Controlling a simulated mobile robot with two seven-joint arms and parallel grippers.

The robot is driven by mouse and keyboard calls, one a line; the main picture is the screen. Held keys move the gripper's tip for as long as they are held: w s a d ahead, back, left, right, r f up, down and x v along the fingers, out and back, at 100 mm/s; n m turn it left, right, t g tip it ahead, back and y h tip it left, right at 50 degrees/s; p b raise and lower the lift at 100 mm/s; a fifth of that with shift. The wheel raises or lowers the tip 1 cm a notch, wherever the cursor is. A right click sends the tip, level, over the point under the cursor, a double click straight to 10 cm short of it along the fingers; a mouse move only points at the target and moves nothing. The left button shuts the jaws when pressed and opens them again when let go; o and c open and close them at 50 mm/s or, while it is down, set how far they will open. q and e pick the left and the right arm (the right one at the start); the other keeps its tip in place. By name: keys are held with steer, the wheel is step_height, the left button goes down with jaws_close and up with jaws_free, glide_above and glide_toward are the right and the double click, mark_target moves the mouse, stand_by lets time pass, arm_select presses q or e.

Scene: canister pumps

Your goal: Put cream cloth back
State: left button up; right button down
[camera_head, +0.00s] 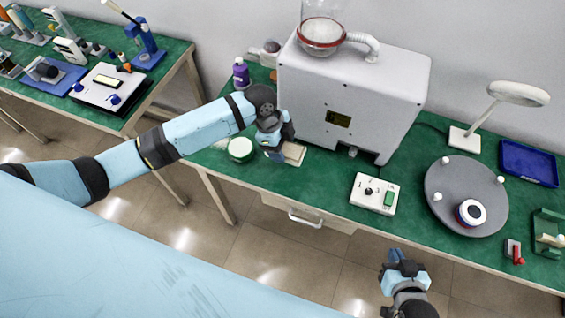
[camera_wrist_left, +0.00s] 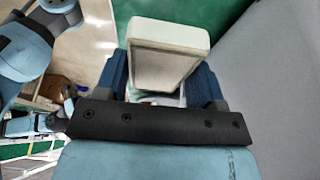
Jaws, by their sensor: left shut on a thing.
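The cream cloth (camera_head: 295,153) shows as a small pale block at the foot of the white machine, partly hidden by my left gripper (camera_head: 280,150). In the left wrist view the cream cloth (camera_wrist_left: 168,55) looks like a thick folded pad between the two blue fingers of my left gripper (camera_wrist_left: 160,82), which is shut on it. I cannot tell whether the pad touches the green table. My right gripper (camera_head: 403,270) is in front of the table's edge, away from the cloth; its finger gap is unclear.
The white machine (camera_head: 352,88) stands close right of my left gripper. A control box (camera_head: 374,194), grey turntable (camera_head: 450,190), lamp (camera_head: 465,140) and blue tray (camera_head: 528,163) stand further right.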

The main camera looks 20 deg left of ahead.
mark_target(286, 171)
arm_select(q)
step_height(286, 171, down, 10)
steer(key=shift+f+p, duration=0.2)
steer(key=shift+p, duration=0.1)
steer(key=shift+f, duration=0.1)
